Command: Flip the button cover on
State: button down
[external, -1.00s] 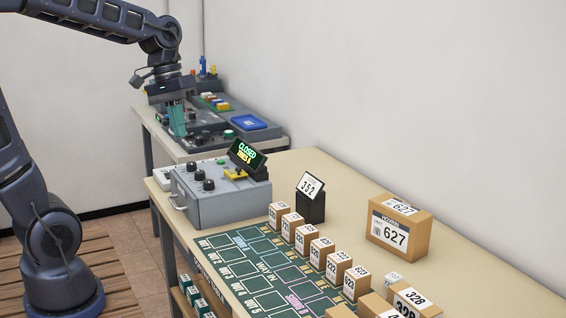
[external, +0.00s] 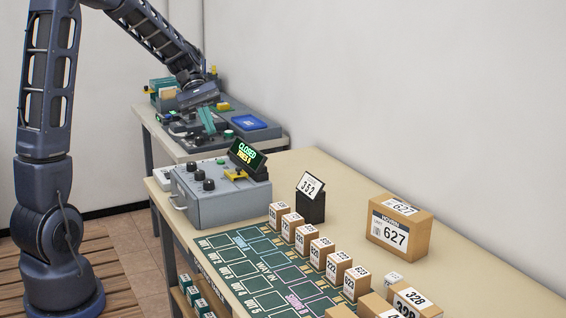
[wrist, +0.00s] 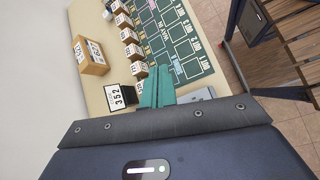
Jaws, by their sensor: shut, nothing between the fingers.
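My gripper (external: 207,121) has teal fingers that are closed together with nothing between them, above the control panel on the back table. The closed fingers also show in the wrist view (wrist: 155,92), in front of the front table. A grey control box (external: 220,205) with black knobs stands on the front table. A small yellow part (external: 235,175) sits on its top beside a display reading CLOSED (external: 247,154). I cannot tell for certain which part is the button cover. In the wrist view my fingers and wrist hide most of the grey box.
The back table's panel carries a blue-topped block (external: 249,123) right of my fingers. On the front table are a green marked mat (external: 250,265), small numbered boxes (external: 307,239), a 352 sign (external: 311,187) and a large 627 carton (external: 399,226). A wall runs behind.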

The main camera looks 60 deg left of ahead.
jog(key=w+a+f+n+t+h, duration=0.25)
jog(key=a+f+n, duration=0.3)
jog(key=a, duration=0.65)
jog(key=n+t+h, duration=0.2)
jog(key=n+t, duration=0.1)
send_near(229, 172)
jog(key=s+a+r, duration=0.1)
jog(key=r, duration=0.1)
jog(key=s+a+r, duration=0.1)
jog(key=a, duration=0.1)
jog(key=shift+s+a+r, duration=0.1)
jog(key=shift+a+r, duration=0.15)
jog(key=shift+r, duration=0.15)
jog(key=x, duration=1.4)
jog(key=shift+d, duration=2.7)
